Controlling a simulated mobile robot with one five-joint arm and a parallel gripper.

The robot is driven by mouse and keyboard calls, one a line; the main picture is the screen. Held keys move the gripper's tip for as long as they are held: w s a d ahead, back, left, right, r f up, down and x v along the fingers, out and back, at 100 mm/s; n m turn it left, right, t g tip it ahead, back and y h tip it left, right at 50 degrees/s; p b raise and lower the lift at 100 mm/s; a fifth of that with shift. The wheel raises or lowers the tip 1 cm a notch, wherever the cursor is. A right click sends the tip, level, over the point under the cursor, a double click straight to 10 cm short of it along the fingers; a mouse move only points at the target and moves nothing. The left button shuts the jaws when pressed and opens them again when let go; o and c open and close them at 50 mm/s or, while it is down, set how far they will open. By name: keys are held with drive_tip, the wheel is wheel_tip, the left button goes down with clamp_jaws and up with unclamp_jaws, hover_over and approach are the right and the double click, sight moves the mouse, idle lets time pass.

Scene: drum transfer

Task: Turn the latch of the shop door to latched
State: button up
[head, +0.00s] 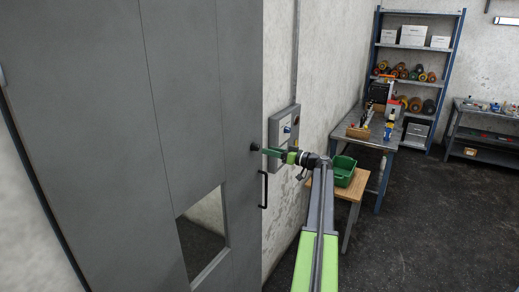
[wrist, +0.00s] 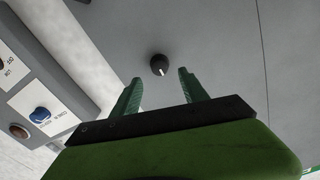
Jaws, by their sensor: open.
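The shop door (head: 185,100) is a tall grey panel with a window opening and a black handle (head: 264,189). Its latch is a small dark knob (head: 255,147) above the handle. In the wrist view the latch knob (wrist: 159,65) shows a white mark at its lower right. My gripper (head: 264,151) reaches left to the door, close to the knob. In the wrist view my gripper (wrist: 160,77) is open, with green fingers to either side of and just short of the knob. It holds nothing, and I cannot tell whether it touches the knob.
A grey control box (head: 284,133) with a blue knob (wrist: 40,115) is on the wall right beside the door. A wooden stand (head: 345,186) with a green bin (head: 344,172), a workbench (head: 372,141) and a shelf rack (head: 415,50) are to the right. Dark floor lies open at right.

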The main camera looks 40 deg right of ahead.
sight(258, 148)
drive_tip(key=x, duration=0.6)
drive_tip(key=shift+w, duration=0.25)
clamp_jaws()
